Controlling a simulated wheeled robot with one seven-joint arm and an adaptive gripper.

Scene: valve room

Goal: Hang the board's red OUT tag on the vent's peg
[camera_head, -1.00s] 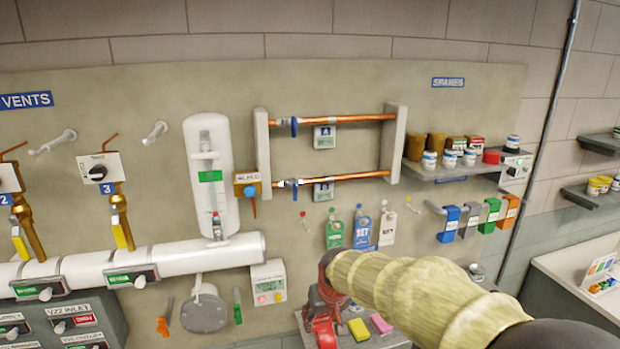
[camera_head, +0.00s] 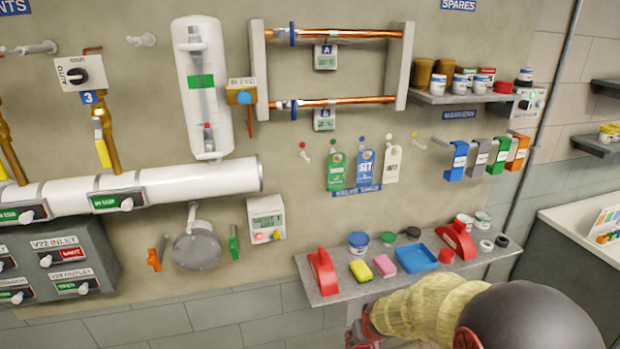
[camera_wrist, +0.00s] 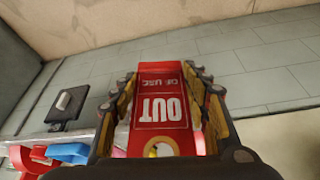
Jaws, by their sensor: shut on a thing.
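My gripper (camera_wrist: 164,76) is shut on the red OUT tag (camera_wrist: 160,110), which shows between the fingers in the wrist view with its white lettering upside down. In the head view my gripper (camera_head: 366,325) is low in front of the shelf, mostly hidden by my arm, and the tag cannot be made out. The tag board (camera_head: 357,192) carries green, blue and white tags; its red-tipped peg (camera_head: 304,150) at the left is bare. Two grey wall pegs, one at left (camera_head: 36,48) and one by vent 3 (camera_head: 142,40), are empty, far up and left of my gripper.
A low shelf (camera_head: 325,290) holds red holders, sponges, a blue tray and jars close to my arm. A white pipe (camera_head: 200,182), grey round fitting (camera_head: 197,248) and timer box (camera_head: 266,218) stand out from the wall at left. Copper pipes (camera_head: 335,103) run above the board.

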